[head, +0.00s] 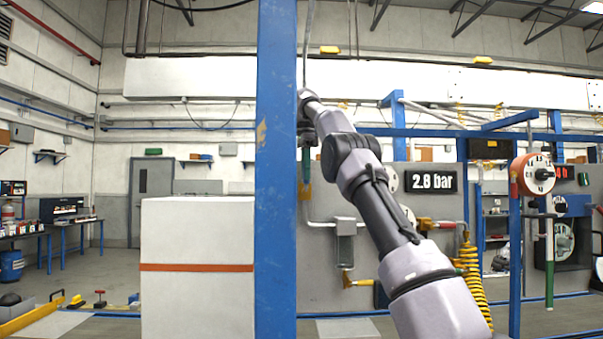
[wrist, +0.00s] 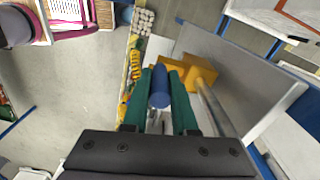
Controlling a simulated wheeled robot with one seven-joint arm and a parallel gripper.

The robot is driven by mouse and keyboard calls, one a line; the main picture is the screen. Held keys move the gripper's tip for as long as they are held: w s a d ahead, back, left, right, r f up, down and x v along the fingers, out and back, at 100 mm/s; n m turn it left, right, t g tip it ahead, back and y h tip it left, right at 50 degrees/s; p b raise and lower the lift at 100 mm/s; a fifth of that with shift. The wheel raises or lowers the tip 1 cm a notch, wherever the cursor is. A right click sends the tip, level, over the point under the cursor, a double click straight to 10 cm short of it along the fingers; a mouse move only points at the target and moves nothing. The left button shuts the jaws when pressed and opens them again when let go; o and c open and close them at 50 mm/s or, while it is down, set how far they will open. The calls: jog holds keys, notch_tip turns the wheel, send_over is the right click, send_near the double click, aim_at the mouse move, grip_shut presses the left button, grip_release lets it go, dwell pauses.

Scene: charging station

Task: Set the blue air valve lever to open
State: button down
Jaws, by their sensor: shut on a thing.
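The blue lever (wrist: 159,90) shows in the wrist view as a short rounded blue handle. My gripper (wrist: 160,72) has one green finger on each side of it and is shut on it. An orange-yellow block (wrist: 202,70), perhaps the valve body, is just right of the fingers, with a grey pipe running down from it. In the head view my gripper (head: 305,165) points down at the grey panel, just right of the blue post. The lever is too small or hidden to make out there, and its exact angle cannot be told.
A blue post (head: 275,180) stands close left of my gripper. A display (head: 431,182) on the grey panel reads about 2.8 bar. A yellow coiled hose (head: 470,270) hangs right of my arm. A white cabinet (head: 197,290) with an orange stripe stands left of the post.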

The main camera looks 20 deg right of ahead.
jog(key=shift+a+f, duration=0.1)
jog(key=shift+f, duration=0.05)
jog(key=c, duration=0.7)
grip_release()
